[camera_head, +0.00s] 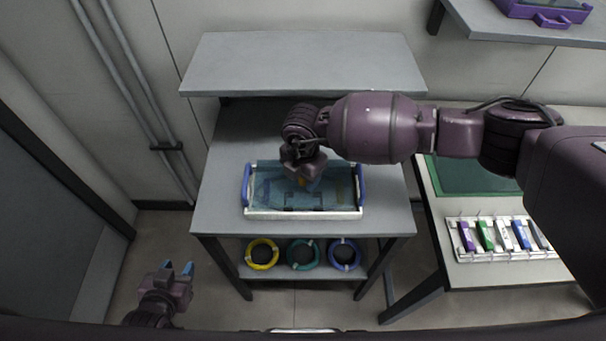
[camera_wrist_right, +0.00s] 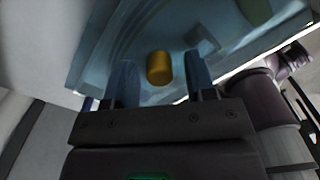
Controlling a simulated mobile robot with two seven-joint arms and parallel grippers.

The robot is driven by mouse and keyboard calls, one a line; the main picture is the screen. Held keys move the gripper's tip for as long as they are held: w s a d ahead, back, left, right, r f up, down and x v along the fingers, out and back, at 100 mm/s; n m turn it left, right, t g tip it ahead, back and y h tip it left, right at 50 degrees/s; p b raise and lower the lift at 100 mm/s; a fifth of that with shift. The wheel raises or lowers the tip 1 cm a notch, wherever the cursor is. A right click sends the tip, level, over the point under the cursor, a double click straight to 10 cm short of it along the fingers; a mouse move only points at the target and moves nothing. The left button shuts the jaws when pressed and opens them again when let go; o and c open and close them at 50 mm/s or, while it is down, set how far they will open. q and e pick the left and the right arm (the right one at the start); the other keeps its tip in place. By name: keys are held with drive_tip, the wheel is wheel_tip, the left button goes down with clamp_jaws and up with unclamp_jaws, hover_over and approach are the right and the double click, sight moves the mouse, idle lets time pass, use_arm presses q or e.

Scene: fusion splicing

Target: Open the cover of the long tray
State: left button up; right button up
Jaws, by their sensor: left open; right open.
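The long tray (camera_head: 304,214) sits on the grey table, with a white front edge, blue side handles and a translucent bluish cover (camera_head: 270,186) over it. My right gripper (camera_head: 306,182) is above the tray's middle, pointing down. In the right wrist view the gripper (camera_wrist_right: 160,82) is open, its two blue fingertips either side of a yellow-orange knob (camera_wrist_right: 160,68) on the cover (camera_wrist_right: 110,50). I cannot tell whether the fingers touch the knob. My left gripper (camera_head: 177,268) is open and empty at the lower left, away from the table.
A raised grey shelf (camera_head: 304,62) stands behind the tray. Yellow, green and blue coils (camera_head: 262,254) lie on the lower shelf. At right, a table holds a green mat (camera_head: 470,176) and a white rack (camera_head: 500,238) of coloured tools. The table left of the tray is clear.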

clamp_jaws()
drive_tip(key=w+b, duration=0.1)
drive_tip(key=w, duration=0.2)
drive_tip(key=shift+w+f, duration=0.1)
drive_tip(key=shift+w, duration=0.35)
unclamp_jaws()
idle(0.4)
